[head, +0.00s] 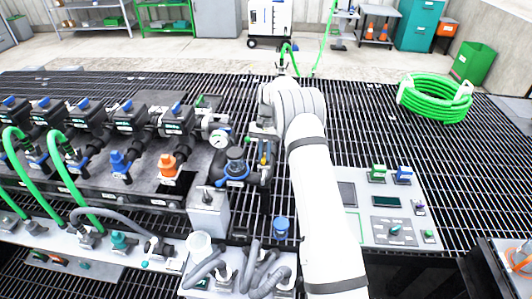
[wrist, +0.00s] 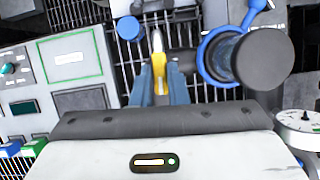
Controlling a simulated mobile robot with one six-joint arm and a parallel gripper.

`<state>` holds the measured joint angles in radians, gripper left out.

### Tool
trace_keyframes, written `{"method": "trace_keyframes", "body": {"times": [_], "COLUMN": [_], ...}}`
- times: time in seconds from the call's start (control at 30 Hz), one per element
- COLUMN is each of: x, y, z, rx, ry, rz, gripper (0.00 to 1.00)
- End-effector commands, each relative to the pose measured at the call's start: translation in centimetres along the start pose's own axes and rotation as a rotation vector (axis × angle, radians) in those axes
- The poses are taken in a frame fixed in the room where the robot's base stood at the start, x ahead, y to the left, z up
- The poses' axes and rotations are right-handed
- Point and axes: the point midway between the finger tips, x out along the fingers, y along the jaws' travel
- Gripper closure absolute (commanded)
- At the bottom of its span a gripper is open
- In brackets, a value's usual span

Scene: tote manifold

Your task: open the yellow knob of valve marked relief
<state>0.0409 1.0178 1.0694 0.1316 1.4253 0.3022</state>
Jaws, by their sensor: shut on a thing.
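The yellow knob (wrist: 159,66) is a narrow yellow handle with a pale tip, seen in the middle of the wrist view. My gripper (wrist: 160,84) is shut on it, with one blue-grey finger on each side. In the head view a small bit of the yellow knob (head: 264,159) shows just below my gripper (head: 263,147), at the right end of the manifold. The valve body under the knob is mostly hidden by the fingers. I cannot read a relief marking in either view.
A dark round cap with a blue collar (wrist: 222,52) stands close to the right of the fingers. A pressure gauge (head: 219,139) and a row of black valves (head: 130,115) lie to the left. A control panel (head: 385,215) is on the right. Open grating lies beyond.

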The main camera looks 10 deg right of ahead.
Motion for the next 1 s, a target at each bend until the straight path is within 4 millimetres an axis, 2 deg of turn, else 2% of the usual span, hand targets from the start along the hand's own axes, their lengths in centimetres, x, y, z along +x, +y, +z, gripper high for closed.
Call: {"method": "trace_keyframes", "body": {"times": [0.3,0.73,0.77,1.0], "x": [0.35,0.42,0.42,0.25], "y": [-0.06,0.01,0.01,0.04], "z": [0.18,0.17,0.17,0.07], "rx": [-0.076,-0.083,-0.083,-0.081], "ry": [-0.011,-0.012,-0.012,-0.007], "rz": [0.034,0.038,0.038,0.036], "gripper": [1.00,1.00,0.85,0.66]}}
